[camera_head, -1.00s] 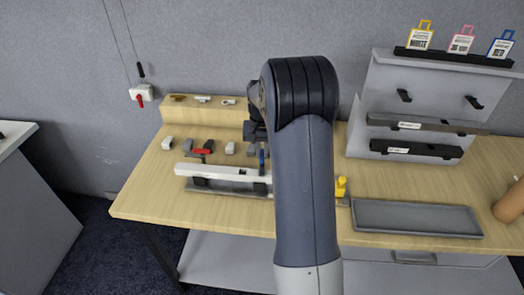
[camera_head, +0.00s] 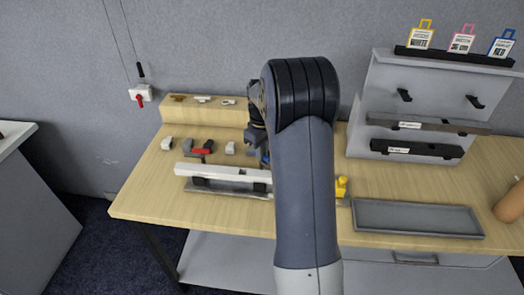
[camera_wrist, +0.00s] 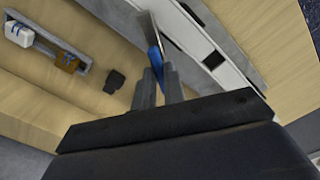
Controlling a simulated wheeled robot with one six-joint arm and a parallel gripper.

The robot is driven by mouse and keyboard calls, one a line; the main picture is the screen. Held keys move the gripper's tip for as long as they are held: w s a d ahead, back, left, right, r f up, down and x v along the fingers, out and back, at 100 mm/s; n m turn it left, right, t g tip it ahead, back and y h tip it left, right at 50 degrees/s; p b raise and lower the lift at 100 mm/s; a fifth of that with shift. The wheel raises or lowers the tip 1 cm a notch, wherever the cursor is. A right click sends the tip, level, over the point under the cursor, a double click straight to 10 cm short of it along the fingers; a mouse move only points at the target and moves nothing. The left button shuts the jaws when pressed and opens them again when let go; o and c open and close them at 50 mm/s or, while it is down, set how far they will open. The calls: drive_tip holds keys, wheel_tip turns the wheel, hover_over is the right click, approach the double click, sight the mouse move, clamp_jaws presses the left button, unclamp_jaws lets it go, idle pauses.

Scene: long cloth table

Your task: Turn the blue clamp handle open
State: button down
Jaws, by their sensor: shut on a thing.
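The blue clamp handle (camera_wrist: 153,58) shows in the wrist view between the two grey fingers of my gripper (camera_wrist: 158,82), which are shut on it. A flat grey metal piece extends from it toward the top of that view. In the head view a small bit of the blue handle (camera_head: 265,157) shows beside my arm. My gripper (camera_head: 258,138) is mostly hidden there behind my arm. The white bar (camera_head: 215,173) lies just in front of the handle on a grey base (camera_head: 225,189); it also shows in the wrist view (camera_wrist: 205,45).
A red-and-dark clamp (camera_head: 201,149) and small grey blocks (camera_head: 166,144) stand left behind the bar. A yellow piece (camera_head: 341,187) and an empty grey tray (camera_head: 418,217) lie to the right. A rack (camera_head: 415,100) stands at the back right. The table's front left is clear.

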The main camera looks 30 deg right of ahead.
drive_tip(key=n, duration=0.6)
drive_tip(key=shift+n, duration=0.4)
idle(0.3)
drive_tip(key=c, duration=1.5)
unclamp_jaws()
wheel_tip(320, 180, up, 11)
drive_tip(key=shift+f+b, duration=0.1)
drive_tip(key=shift+b, duration=0.55)
drive_tip(key=shift+f, duration=0.1)
